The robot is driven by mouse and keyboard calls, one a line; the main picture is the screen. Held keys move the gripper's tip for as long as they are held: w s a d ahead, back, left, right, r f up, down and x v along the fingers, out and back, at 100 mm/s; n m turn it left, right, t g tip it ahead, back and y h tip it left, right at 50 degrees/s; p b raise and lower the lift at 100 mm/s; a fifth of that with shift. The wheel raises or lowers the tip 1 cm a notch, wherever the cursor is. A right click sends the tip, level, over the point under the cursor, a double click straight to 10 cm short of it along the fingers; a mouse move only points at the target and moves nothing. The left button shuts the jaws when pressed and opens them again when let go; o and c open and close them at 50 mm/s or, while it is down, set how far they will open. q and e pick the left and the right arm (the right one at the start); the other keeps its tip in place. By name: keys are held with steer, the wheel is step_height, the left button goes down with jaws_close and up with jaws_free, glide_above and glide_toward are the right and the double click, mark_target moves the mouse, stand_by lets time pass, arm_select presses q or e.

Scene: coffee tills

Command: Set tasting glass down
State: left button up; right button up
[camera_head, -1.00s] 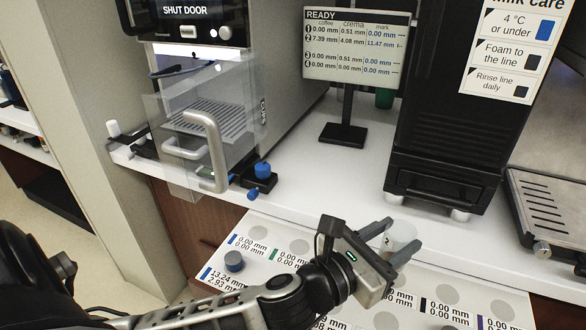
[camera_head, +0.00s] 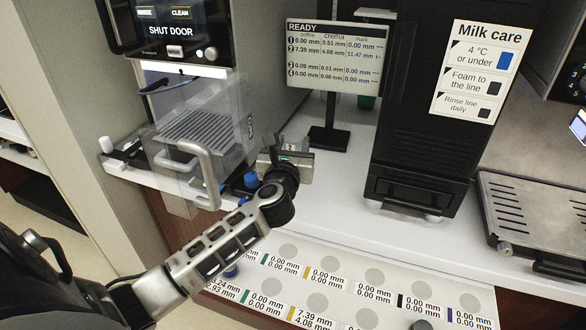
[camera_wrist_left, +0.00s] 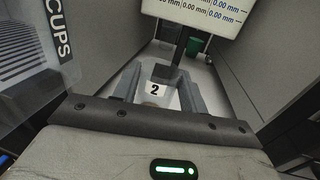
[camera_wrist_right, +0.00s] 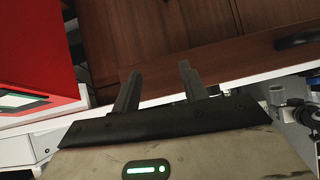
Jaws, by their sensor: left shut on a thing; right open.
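My left gripper (camera_head: 289,150) is shut on a clear tasting glass marked 2, in front of the machine's right side at the counter's front edge. In the left wrist view the glass (camera_wrist_left: 155,92) sits between the two fingers (camera_wrist_left: 158,82). In the head view the gripper body hides most of it, and I cannot tell whether its base touches the counter. The white counter (camera_head: 345,205) continues to the right. My right gripper (camera_wrist_right: 160,82) is open and empty in the right wrist view, and does not show in the head view.
The machine's clear door with its grey handle (camera_head: 200,165) stands left of my left gripper. A display on a black stand (camera_head: 330,135) stands behind it, and a black milk unit (camera_head: 425,150) to the right. The labelled board with grey circles (camera_head: 340,275) lies below the counter.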

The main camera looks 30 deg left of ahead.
arm_select(q)
steer(key=shift+f+b, duration=0.75)
steer(key=shift+f, duration=1.7)
steer(key=o, duration=1)
steer(key=shift+s+d+r, duration=0.1)
steer(key=shift+s+r, duration=0.05)
steer(key=v, duration=1.1)
steer(key=shift+s+d, duration=0.15)
steer(key=shift+s, duration=0.2)
